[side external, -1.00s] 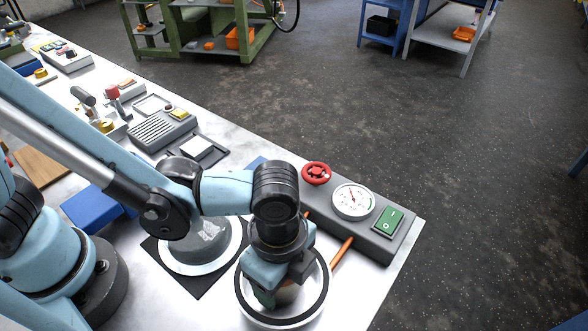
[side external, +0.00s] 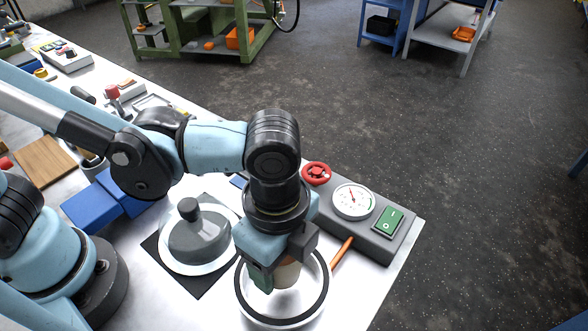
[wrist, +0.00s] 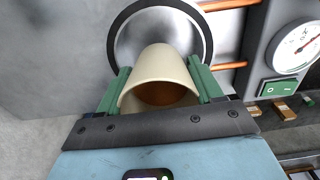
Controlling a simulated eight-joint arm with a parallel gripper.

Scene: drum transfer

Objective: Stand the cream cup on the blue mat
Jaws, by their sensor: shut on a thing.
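Whether the cup touches the dish is unclear.
A glass dome with a dark knob (side external: 189,210) stands on a black square mat (side external: 190,284) to the left. A grey panel (side external: 360,215) with a red wheel, gauge and green switch lies to the right. A blue block (side external: 95,207) is further left.

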